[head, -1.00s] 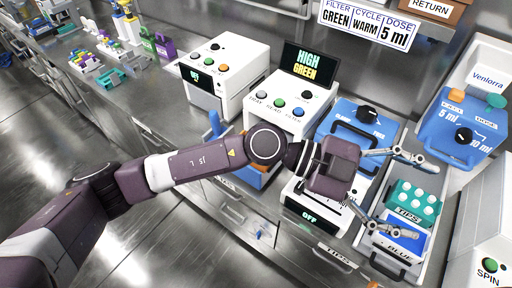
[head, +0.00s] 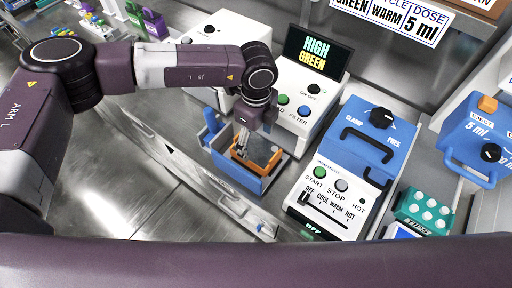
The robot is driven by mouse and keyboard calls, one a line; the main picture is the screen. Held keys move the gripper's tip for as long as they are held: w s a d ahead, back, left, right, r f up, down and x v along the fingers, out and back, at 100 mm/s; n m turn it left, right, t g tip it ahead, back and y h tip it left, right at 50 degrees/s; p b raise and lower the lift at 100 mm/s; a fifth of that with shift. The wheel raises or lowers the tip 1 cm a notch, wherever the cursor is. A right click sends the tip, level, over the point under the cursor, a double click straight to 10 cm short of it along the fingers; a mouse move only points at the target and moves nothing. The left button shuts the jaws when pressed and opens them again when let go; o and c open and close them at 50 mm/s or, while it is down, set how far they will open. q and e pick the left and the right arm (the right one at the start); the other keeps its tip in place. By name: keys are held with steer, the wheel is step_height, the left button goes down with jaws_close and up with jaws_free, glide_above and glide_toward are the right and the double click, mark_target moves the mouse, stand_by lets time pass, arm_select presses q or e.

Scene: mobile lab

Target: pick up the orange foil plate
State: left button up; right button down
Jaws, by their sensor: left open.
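The orange foil plate (head: 243,162) sits in a blue open-topped holder (head: 231,176) at the front edge of the bench, in the middle of the head view. My left gripper (head: 259,150) points down right over the plate, with its fingers low at the holder. It is open. The fingers and wrist hide part of the plate, and I cannot tell whether they touch it. My right gripper is out of view.
A white machine with a "HIGH GREEN" screen (head: 313,48) stands behind the holder. A blue-topped heater with a clamp knob (head: 381,118) stands to the right. Teal tips rack (head: 423,211) is farther right. The floor lies open at front left.

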mark_target(256, 148)
arm_select(q)
step_height(256, 148, down, 4)
steer(key=shift+s+f+p, duration=0.1)
steer(key=shift+f+p, duration=0.1)
steer(key=shift+p, duration=0.6)
steer(key=shift+c, duration=0.3)
steer(key=c, duration=1)
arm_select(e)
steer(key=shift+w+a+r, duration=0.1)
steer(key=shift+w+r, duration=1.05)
